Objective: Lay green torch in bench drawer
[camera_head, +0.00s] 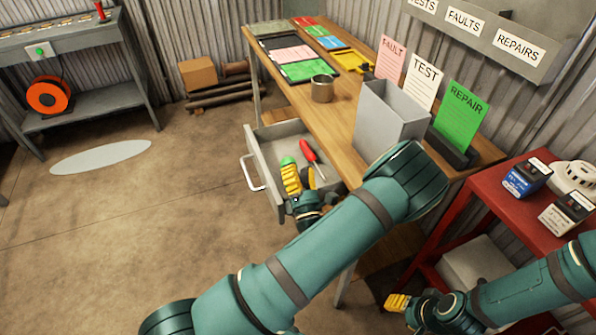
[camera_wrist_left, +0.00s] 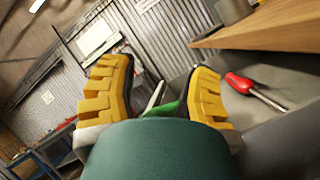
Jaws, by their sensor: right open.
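The green torch (camera_head: 287,161) shows only as a bright green end inside the pulled-out bench drawer (camera_head: 262,147). My left gripper (camera_head: 298,176) reaches down into the drawer, and its yellow finger hides most of the torch. In the left wrist view a bit of bright green, apparently the torch (camera_wrist_left: 168,108), shows between the yellow fingers, which stand apart. I cannot tell whether they clasp it. A red-handled screwdriver (camera_head: 308,151) lies in the drawer beside the gripper, and also shows in the wrist view (camera_wrist_left: 240,83). My right gripper (camera_head: 394,302) is open at the lower right.
The wooden bench top (camera_head: 333,108) carries a metal cup (camera_head: 322,88), a grey box (camera_head: 383,120) and upright cards. A red cart (camera_head: 490,197) stands at the right with small boxes. The floor left of the drawer is clear around an oval patch (camera_head: 100,157).

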